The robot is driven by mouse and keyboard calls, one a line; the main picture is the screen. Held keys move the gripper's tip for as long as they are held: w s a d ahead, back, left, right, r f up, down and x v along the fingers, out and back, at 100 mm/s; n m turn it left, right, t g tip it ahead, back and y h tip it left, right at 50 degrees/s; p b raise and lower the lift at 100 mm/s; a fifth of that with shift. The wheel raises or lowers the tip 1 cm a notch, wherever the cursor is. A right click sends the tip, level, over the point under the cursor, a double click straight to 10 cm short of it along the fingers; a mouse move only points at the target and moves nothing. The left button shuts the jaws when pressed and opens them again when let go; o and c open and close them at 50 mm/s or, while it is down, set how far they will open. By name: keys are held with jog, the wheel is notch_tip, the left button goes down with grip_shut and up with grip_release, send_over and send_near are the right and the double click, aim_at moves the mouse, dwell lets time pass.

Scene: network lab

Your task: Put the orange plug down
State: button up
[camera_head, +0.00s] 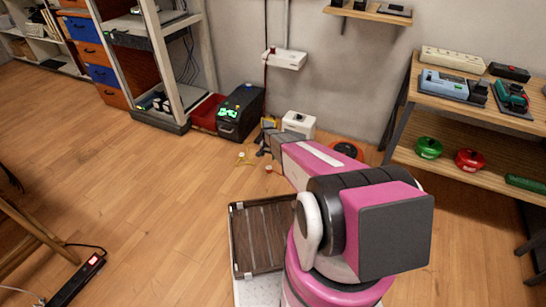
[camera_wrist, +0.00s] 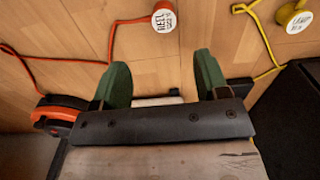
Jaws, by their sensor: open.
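An orange cord ends at a round white-faced piece with an orange-red rim and dark lettering (camera_wrist: 164,16), which looks like the orange plug. It lies on the floor beyond my fingertips in the wrist view, and shows small and red in the head view (camera_head: 268,170). My gripper (camera_wrist: 160,72) has two green fingers spread wide, with bare floor between their tips; they are apart from the plug. In the head view my gripper (camera_head: 262,143) is low near the floor, partly hidden by my arm. A similar yellow plug (camera_wrist: 295,16) on a yellow cord lies nearby.
An orange and black reel (camera_wrist: 60,114) stands beside my gripper. A black box with green lights (camera_head: 240,112) and a white box (camera_head: 298,124) are by the wall. A dark slatted crate (camera_head: 262,238) stands nearer. The floor at left is mostly free.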

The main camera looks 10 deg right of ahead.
jog(key=s+r+n, duration=0.7)
jog(key=s+r, duration=2.9)
jog(key=r, duration=0.4)
jog(key=shift+s+r, duration=0.2)
jog(key=shift+r, duration=0.2)
